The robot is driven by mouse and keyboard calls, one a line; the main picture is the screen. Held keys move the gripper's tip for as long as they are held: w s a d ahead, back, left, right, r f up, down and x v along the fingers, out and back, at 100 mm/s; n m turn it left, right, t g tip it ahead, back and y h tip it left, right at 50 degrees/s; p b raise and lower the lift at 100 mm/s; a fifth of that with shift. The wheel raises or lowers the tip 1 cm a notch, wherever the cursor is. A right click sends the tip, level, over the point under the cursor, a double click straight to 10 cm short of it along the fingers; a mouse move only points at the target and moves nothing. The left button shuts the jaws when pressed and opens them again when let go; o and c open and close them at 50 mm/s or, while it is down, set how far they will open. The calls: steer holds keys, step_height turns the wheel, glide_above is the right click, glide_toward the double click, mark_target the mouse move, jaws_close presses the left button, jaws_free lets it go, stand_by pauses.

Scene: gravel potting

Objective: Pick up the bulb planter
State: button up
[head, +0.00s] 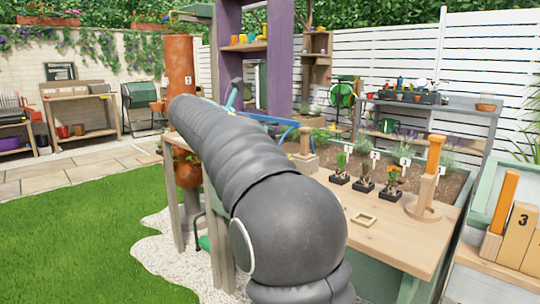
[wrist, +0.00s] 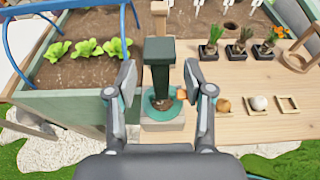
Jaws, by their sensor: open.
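A dark green upright tool (wrist: 158,62), which looks like the bulb planter, stands between the fingers of my gripper (wrist: 160,80) in the wrist view. Its lower part meets a round teal piece (wrist: 153,116) with something brown in it, over a pale block at the bench's front edge. My gripper is open, with one finger on each side of the tool. I cannot tell whether either finger touches it. In the head view my arm hides the tool and the gripper.
A wooden bench (head: 396,236) holds several small potted plants (wrist: 240,48), an onion-like bulb (wrist: 223,105), a pale round item (wrist: 259,102) and a small wooden frame (head: 364,220). A wooden stand (head: 422,208) is at its right. A soil bed (wrist: 85,68) with seedlings lies behind left.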

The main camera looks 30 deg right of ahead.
steer(key=x, duration=0.3)
steer(key=shift+d+f, duration=0.1)
steer(key=shift+d, duration=0.3)
steer(key=shift+c, duration=0.2)
steer(key=c, duration=0.9)
steer(key=shift+c, duration=0.2)
